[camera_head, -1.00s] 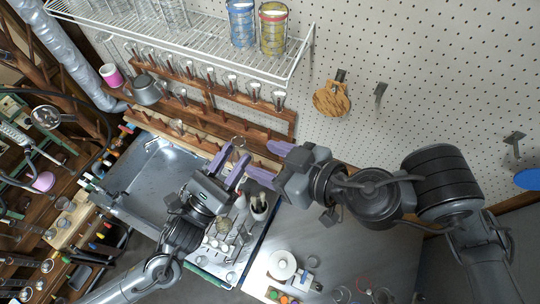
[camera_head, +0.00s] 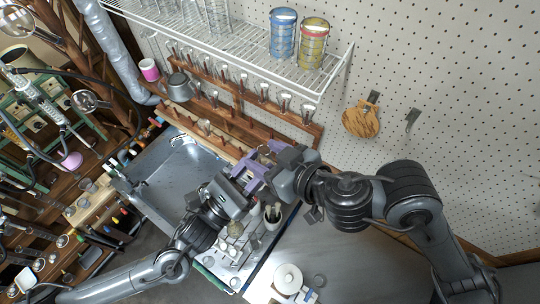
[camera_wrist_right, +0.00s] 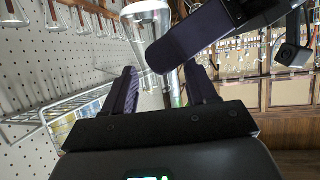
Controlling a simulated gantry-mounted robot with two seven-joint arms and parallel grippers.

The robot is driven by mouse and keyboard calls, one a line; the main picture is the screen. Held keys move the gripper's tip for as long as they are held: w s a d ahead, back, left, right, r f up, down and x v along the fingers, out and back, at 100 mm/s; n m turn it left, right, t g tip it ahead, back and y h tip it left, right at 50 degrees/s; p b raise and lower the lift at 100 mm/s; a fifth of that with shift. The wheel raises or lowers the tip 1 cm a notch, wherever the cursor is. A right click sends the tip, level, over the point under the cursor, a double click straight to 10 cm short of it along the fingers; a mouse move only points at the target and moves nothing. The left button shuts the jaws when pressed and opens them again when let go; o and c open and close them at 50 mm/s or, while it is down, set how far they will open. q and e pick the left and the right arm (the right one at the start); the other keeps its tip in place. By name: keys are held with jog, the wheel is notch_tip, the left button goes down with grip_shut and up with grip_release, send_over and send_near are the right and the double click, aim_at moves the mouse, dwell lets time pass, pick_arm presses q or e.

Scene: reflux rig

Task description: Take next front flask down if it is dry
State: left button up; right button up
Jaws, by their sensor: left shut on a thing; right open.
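In the right wrist view a clear glass flask (camera_wrist_right: 147,12) has its wide end at the top and its neck running down between my right fingers. My left gripper (camera_head: 246,178) is shut on the flask; one of its dark fingers crosses in front of the glass in the right wrist view (camera_wrist_right: 193,40). My right gripper (camera_head: 270,158) is open, one finger on each side of the neck; contact cannot be told. In the head view the grippers mostly hide the flask. Other flasks (camera_head: 264,92) hang on the wooden peg rack (camera_head: 225,128).
A white wire shelf (camera_head: 240,55) with two striped tins (camera_head: 283,32) is above the rack. A metal sink (camera_head: 165,178) lies at left. A cup of brushes (camera_head: 272,216) and a white round item (camera_head: 288,278) stand below the grippers. The grey counter (camera_head: 345,265) at right is largely clear.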

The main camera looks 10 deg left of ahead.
grip_shut()
pick_arm(q)
jog(key=o, duration=1.1)
